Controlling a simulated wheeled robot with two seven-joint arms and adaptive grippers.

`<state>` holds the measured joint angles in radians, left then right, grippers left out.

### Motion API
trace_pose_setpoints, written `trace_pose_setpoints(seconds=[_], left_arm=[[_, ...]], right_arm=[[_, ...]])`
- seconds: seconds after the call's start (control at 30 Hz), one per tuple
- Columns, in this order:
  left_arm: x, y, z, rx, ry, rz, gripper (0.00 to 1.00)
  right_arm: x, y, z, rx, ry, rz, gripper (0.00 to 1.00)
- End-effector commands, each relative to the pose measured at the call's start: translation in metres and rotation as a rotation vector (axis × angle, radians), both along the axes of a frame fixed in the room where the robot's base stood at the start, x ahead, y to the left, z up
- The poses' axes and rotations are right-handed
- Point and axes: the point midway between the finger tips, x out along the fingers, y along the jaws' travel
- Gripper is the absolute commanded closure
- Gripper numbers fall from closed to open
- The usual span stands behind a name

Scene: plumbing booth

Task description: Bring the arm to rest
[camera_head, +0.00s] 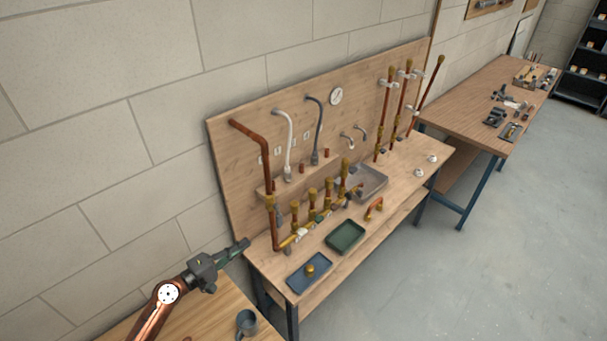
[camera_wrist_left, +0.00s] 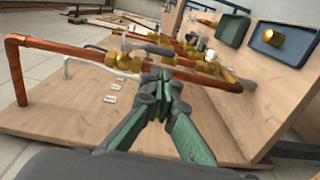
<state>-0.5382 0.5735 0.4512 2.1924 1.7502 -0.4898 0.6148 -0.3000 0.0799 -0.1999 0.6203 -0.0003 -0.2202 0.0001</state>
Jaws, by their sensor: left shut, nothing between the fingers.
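My left gripper (camera_head: 240,246) comes in from the lower left in the head view, shut and empty. It is at the near left end of the plumbing bench (camera_head: 262,262), in front of the board's lower left edge. In the left wrist view its green-sided fingers (camera_wrist_left: 165,82) are together with nothing between them. A copper pipe (camera_wrist_left: 95,56) with brass fittings passes behind the fingertips in that view; I cannot tell whether they touch it. My right gripper is in neither view.
The bench carries a blue tray (camera_head: 297,279) with a brass piece, a green tray (camera_head: 345,237), a metal sink (camera_head: 372,183) and upright copper pipes. A nearer wooden table (camera_head: 205,316) holds a grey mug (camera_head: 247,322). The floor at right is clear.

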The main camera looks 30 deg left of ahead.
Motion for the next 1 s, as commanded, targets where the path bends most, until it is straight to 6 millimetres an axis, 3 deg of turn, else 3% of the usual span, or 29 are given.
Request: trace_pose_setpoints(seconds=[0.2,0.37,0.8,1.0], left_arm=[[0.002,-0.001,0.000,0.000,0.000,0.000,1.00],[0.015,-0.005,-0.001,0.001,0.001,-0.002,1.00],[0.089,-0.026,-0.006,-0.001,0.001,-0.002,1.00],[0.107,-0.032,-0.008,-0.002,0.004,-0.002,1.00]], right_arm=[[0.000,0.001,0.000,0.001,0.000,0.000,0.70],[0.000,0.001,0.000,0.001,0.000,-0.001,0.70],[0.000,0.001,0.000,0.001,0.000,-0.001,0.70],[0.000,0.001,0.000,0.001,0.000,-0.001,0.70]])
